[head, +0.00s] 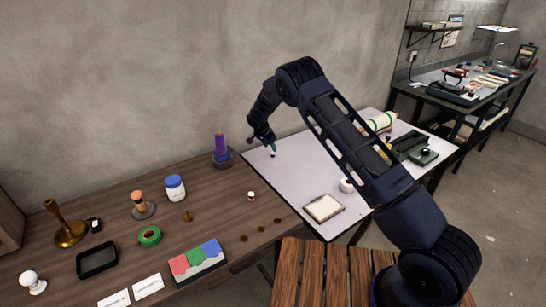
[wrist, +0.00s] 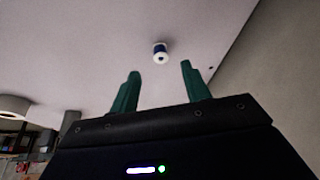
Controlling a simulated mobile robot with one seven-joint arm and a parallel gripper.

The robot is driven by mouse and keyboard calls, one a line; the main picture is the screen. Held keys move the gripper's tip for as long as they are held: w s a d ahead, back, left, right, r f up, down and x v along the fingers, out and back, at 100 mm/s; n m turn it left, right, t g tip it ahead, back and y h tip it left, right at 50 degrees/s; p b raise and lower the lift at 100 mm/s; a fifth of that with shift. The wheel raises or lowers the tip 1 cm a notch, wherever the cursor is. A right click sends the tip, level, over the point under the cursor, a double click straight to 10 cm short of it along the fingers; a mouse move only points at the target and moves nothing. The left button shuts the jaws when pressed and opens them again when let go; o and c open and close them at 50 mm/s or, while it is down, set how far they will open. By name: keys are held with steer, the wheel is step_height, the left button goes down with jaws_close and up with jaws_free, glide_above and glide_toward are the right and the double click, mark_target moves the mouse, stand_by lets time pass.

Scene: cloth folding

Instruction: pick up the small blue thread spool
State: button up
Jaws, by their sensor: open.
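The small blue thread spool (wrist: 160,52) stands on the pale table top, with a white end facing the wrist camera. In the wrist view it lies just beyond my fingertips, roughly centred between them. My gripper (wrist: 159,71) has two green fingers spread apart, with nothing between them. In the head view my gripper (head: 268,146) hangs low over the far left part of the pale table (head: 297,178). The spool is too small there, and too close to the fingers, to make out clearly.
A white roll (head: 347,185) and a cream pad (head: 323,208) lie nearer on the pale table. A green machine (head: 412,148) stands to the right. A purple thread cone (head: 221,146) stands on the wooden table to the left. The wall (head: 180,70) rises behind.

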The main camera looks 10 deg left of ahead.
mark_target(272, 157)
steer(key=shift+x, duration=2.95)
steer(key=shift+w+r, duration=0.1)
steer(key=shift+w, duration=0.05)
steer(key=shift+c, duration=0.2)
jaws_close()
